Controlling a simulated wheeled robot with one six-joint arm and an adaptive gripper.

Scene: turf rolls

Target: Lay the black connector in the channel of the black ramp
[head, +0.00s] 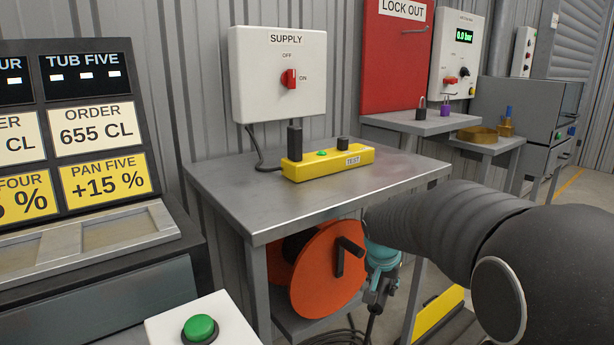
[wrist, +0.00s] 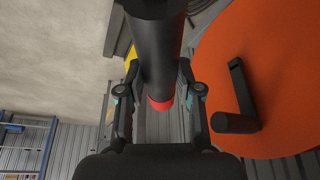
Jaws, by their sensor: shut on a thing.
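My gripper (head: 379,292) is low, beyond the right front side of the grey table and beside the orange reel. In the wrist view its fingers (wrist: 159,78) are closed on both sides of the black connector (wrist: 155,45), a thick black cylinder with a red ring at one end. A thin dark piece hangs below the gripper in the head view. A black ramp (head: 458,324) with a yellow strip (head: 437,312) lies on the floor to the right of the gripper, partly hidden by my arm. Its channel cannot be made out.
The orange reel (head: 325,270) with a black handle stands under the grey table (head: 235,203), close to the gripper. Black cable lies on the floor below it. A yellow tester (head: 328,163) is on the table. A green button box (head: 200,328) is at the front.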

